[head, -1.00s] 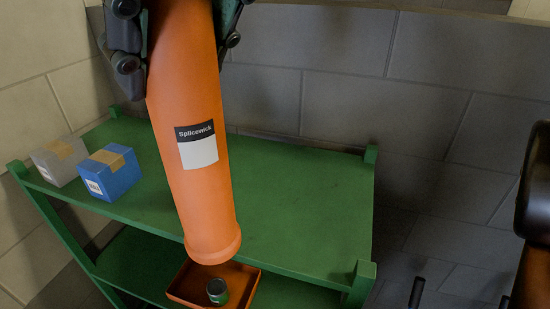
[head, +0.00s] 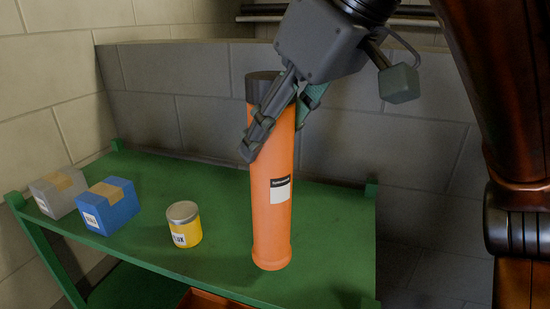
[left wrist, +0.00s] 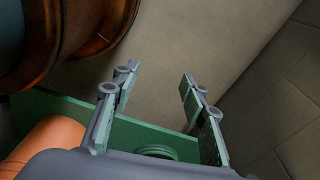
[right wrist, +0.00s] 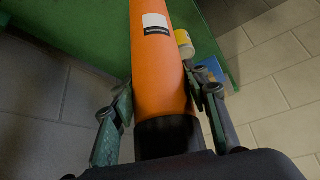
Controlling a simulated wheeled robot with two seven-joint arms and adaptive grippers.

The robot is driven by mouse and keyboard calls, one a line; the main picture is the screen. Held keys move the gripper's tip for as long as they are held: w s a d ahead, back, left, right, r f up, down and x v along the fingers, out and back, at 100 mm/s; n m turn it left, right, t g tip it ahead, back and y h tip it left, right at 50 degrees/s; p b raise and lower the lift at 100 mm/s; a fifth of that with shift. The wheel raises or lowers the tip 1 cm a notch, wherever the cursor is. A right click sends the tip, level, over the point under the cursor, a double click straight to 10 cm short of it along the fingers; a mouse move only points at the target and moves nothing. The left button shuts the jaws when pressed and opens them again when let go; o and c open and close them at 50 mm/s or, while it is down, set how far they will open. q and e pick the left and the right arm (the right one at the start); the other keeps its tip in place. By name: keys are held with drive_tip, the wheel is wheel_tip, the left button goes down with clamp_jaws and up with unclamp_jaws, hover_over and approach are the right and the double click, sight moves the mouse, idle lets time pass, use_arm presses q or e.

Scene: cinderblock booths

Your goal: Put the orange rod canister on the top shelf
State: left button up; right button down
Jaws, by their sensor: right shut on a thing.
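The orange rod canister (head: 272,205) has a dark cap and a black-and-white label. It stands nearly upright over the top shelf (head: 335,215) of the green rack; its lower end is at or just above the surface, I cannot tell which. My right gripper (head: 275,125) is shut on its upper part, just below the cap. The right wrist view also shows the canister (right wrist: 160,70) between both fingers. My left gripper (left wrist: 158,90) is open and empty in the left wrist view, and is not seen in the head view.
On the top shelf, a yellow tin (head: 185,226) stands left of the canister, with a blue box (head: 108,207) and a grey box (head: 56,192) farther left. An orange tray (head: 205,299) sits below. Block walls close the back; the shelf's right part is clear.

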drive_tip(key=shift+w+d+f, duration=0.15)
drive_tip(key=shift+w+f, duration=0.05)
drive_tip(key=shift+w, duration=0.1)
drive_tip(key=shift+w+f, duration=0.2)
drive_tip(key=shift+f, duration=0.3)
drive_tip(key=shift+w+f, duration=0.15)
drive_tip(key=shift+f, duration=0.3)
drive_tip(key=shift+s+f+p, duration=0.25)
drive_tip(key=shift+f+p, duration=0.05)
drive_tip(key=shift+f, duration=0.45)
drive_tip(key=shift+w+f, duration=0.1)
drive_tip(key=shift+f, duration=0.1)
use_arm(q)
drive_tip(key=shift+s+r, duration=0.2)
drive_tip(key=shift+s, duration=0.6)
use_arm(e)
drive_tip(key=c, duration=1.1)
unclamp_jaws()
drive_tip(key=shift+c, duration=0.2)
drive_tip(key=shift+r, duration=0.15)
use_arm(q)
drive_tip(key=shift+s+r+p, duration=0.15)
drive_tip(key=shift+r+p, duration=0.45)
drive_tip(key=shift+r, duration=0.05)
use_arm(e)
drive_tip(key=v, duration=1.2)
